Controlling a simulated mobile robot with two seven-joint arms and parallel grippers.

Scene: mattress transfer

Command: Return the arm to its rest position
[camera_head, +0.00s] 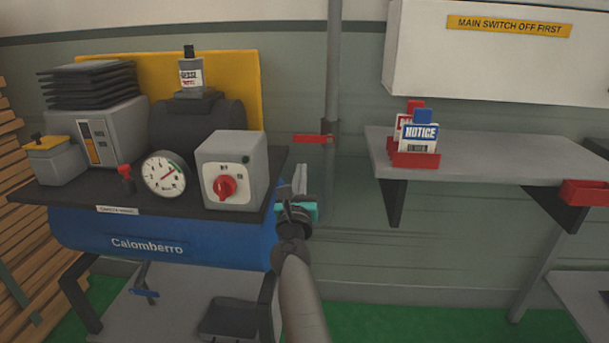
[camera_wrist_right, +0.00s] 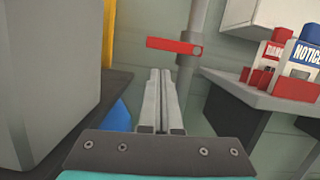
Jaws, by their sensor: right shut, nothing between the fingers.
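My right arm reaches up from the bottom middle of the head view. Its gripper (camera_head: 299,182) is beside the right edge of the compressor's black top, to the right of the grey switch box (camera_head: 232,170) with a red knob (camera_head: 224,187). In the wrist view the two fingers (camera_wrist_right: 161,90) lie together, shut with nothing between them. They point toward a red valve lever (camera_wrist_right: 174,46) on a grey vertical pipe. The lever also shows in the head view (camera_head: 313,138), sticking out level to the left of the pipe. My left gripper is not in view.
The blue compressor tank (camera_head: 190,235) is left of my arm, with a pressure gauge (camera_head: 164,175) on its top. A grey wall shelf (camera_head: 490,158) at right holds a red rack (camera_head: 415,159) of notice cards. Open space lies between the compressor and shelf.

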